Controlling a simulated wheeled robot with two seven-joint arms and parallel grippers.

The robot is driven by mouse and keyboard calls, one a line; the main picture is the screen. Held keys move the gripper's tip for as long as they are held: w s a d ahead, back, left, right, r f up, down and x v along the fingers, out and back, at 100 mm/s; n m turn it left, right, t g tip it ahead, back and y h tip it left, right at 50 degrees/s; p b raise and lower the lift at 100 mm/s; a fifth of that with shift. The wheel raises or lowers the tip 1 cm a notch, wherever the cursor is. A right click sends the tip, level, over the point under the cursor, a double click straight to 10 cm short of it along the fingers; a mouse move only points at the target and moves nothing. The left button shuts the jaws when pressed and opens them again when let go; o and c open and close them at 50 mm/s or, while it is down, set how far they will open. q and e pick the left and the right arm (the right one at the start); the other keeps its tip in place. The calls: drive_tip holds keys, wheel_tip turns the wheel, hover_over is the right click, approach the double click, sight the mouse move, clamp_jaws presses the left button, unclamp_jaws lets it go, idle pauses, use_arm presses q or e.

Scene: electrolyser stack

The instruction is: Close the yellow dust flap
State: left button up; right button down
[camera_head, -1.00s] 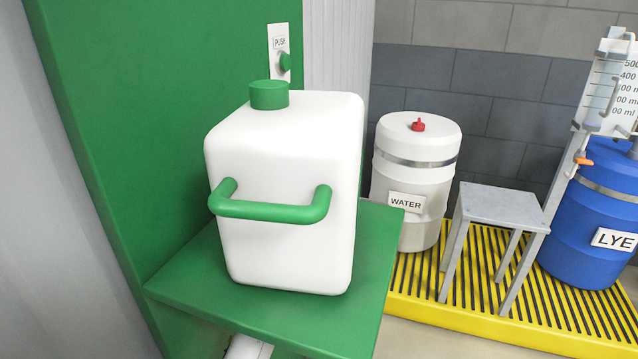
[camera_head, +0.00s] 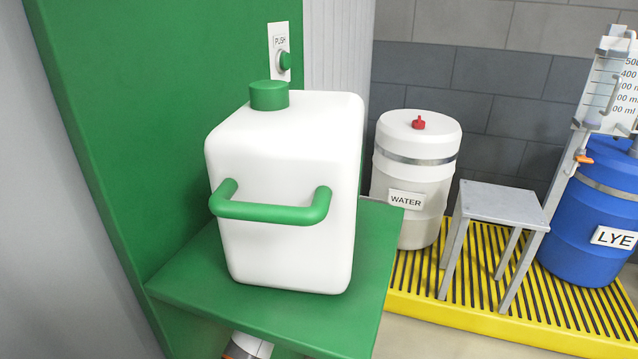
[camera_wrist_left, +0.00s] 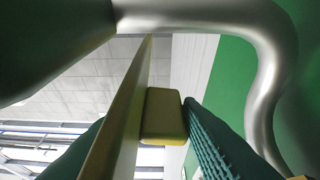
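In the left wrist view the yellow dust flap (camera_wrist_left: 128,110) shows nearly edge-on as a long thin plate. A yellow block (camera_wrist_left: 163,116) sits against its right face. My left gripper (camera_wrist_left: 146,112) has its fingers apart, with the plate and the block between them. The ridged right finger is very close to the block; I cannot tell whether they touch. The other finger is partly hidden behind the plate. The head view does not show the flap or either gripper.
A curved metal bar (camera_wrist_left: 262,60) passes close by in the wrist view. In the head view a white canister (camera_head: 285,255) stands on a green shelf (camera_head: 375,275). A water drum (camera_head: 415,165), stool (camera_head: 500,203) and lye drum (camera_head: 590,235) stand right.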

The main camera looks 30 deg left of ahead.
use_arm(q)
drive_tip(key=c, duration=0.3)
drive_tip(key=shift+d+r+m+h, duration=0.15)
drive_tip(key=shift+m+h, duration=0.25)
drive_tip(key=shift+m, duration=0.5)
drive_tip(key=shift+w+d+m+h, duration=0.1)
drive_tip(key=shift+d+m+h, duration=0.15)
drive_tip(key=shift+m, duration=0.35)
drive_tip(key=shift+d+m+h, duration=0.1)
drive_tip(key=shift+m+h, duration=0.15)
drive_tip(key=shift+m, duration=0.35)
use_arm(e)
drive_tip(key=shift+s+f, duration=0.5)
drive_tip(key=shift+w, duration=0.1)
use_arm(q)
drive_tip(key=o, duration=0.9)
use_arm(e)
drive_tip(key=shift+w+r, duration=0.1)
drive_tip(key=shift+w, duration=0.05)
